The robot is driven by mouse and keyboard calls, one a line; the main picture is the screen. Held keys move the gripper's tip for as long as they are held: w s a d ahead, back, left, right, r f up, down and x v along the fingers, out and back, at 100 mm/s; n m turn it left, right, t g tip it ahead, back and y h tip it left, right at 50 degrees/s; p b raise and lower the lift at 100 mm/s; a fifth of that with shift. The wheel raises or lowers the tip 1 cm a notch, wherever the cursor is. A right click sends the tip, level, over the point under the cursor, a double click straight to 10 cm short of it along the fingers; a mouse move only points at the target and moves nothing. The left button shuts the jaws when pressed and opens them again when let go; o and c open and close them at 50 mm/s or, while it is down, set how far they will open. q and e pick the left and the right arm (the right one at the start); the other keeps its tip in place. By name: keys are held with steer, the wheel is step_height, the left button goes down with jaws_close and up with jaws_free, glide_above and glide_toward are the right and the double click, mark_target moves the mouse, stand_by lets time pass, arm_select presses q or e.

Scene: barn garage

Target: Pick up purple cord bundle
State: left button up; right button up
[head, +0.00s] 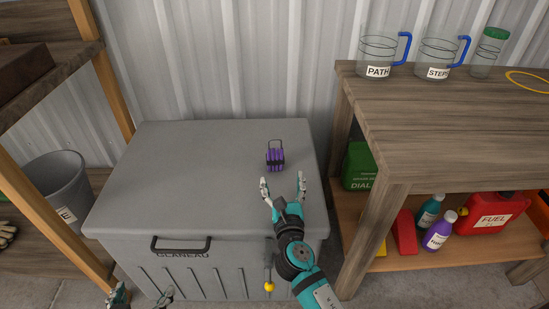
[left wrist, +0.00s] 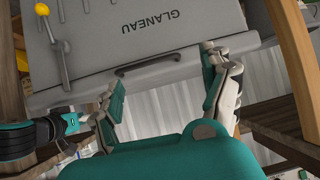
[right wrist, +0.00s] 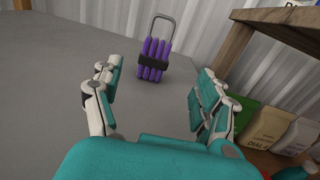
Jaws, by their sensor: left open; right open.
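The purple cord bundle (head: 275,157), with a dark band and a dark loop handle, stands on the lid of the grey storage box (head: 180,170). In the right wrist view the bundle (right wrist: 154,62) is ahead, between and beyond the fingers. My right gripper (head: 283,182) is open and empty over the lid, a little short of the bundle and not touching it. My left gripper (head: 140,291) is low at the bottom edge of the head view, in front of the box. In the left wrist view its fingers (left wrist: 165,100) are open and empty.
A wooden bench (head: 450,130) stands right of the box, with labelled clear jugs (head: 378,55) on top and a red fuel can (head: 492,213) and bottles below. A grey bucket (head: 58,185) and shelf are at left. The lid is otherwise clear; a corrugated wall is behind.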

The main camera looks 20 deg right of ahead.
mark_target(275, 160)
steer(key=w, duration=0.4)
steer(key=w+d+b, duration=0.1)
steer(key=w, duration=0.1)
steer(key=shift+f, duration=0.15)
steer(key=shift+w+d, duration=0.1)
steer(key=shift+w, duration=0.25)
steer(key=w, duration=0.1)
steer(key=w+b, duration=0.1)
steer(key=w, duration=0.1)
steer(key=w+b, duration=0.1)
steer(key=shift+w+d+f, duration=0.15)
steer(key=shift+w+f, duration=0.15)
steer(key=shift+w, duration=0.25)
arm_select(q)
steer(key=w+d+r+t+h, duration=0.1)
steer(key=w+r+t, duration=0.1)
steer(key=r+t, duration=0.2)
steer(key=w+d+r+t+h, duration=0.1)
steer(key=r+t, duration=0.3)
steer(key=r, duration=0.5)
steer(key=shift+w+d+t+h, duration=0.4)
steer(key=shift+w+d, duration=0.15)
steer(key=shift+w, duration=0.2)
arm_select(e)
steer(key=c, duration=1.3)
